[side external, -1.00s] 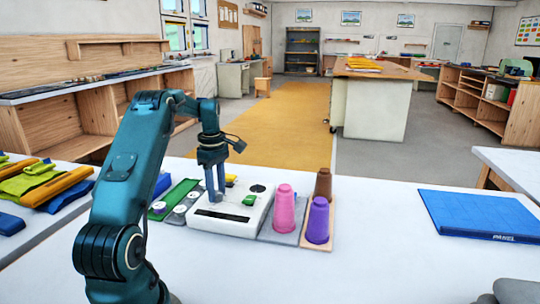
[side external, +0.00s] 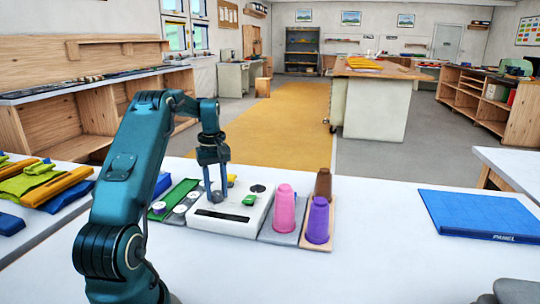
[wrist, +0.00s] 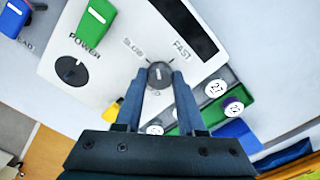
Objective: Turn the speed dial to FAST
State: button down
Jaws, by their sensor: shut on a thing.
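The speed dial (wrist: 160,75) is a small round dark-grey knob on a white machine panel (wrist: 105,95). The labels SLOW and FAST are printed beside it, FAST to its upper right in the wrist view. My gripper (wrist: 160,82) is shut on the dial, with one blue finger on each side of it. I cannot tell clearly which label the dial's mark points at.
A green switch (side external: 250,200) and a black POWER knob (wrist: 71,71) are on the same machine. Pink (side external: 284,208) and purple (side external: 318,220) cones stand to its right. A green strip with discs (side external: 175,199) lies left.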

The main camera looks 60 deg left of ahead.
aim_at(217, 192)
jog(key=m, duration=0.5)
jog(key=shift+m, duration=0.3)
jog(key=m, duration=0.5)
jog(key=shift+r, duration=0.1)
dwell(0.3)
jog(key=c, duration=0.5)
grip_release()
jog(key=shift+r, duration=2.55)
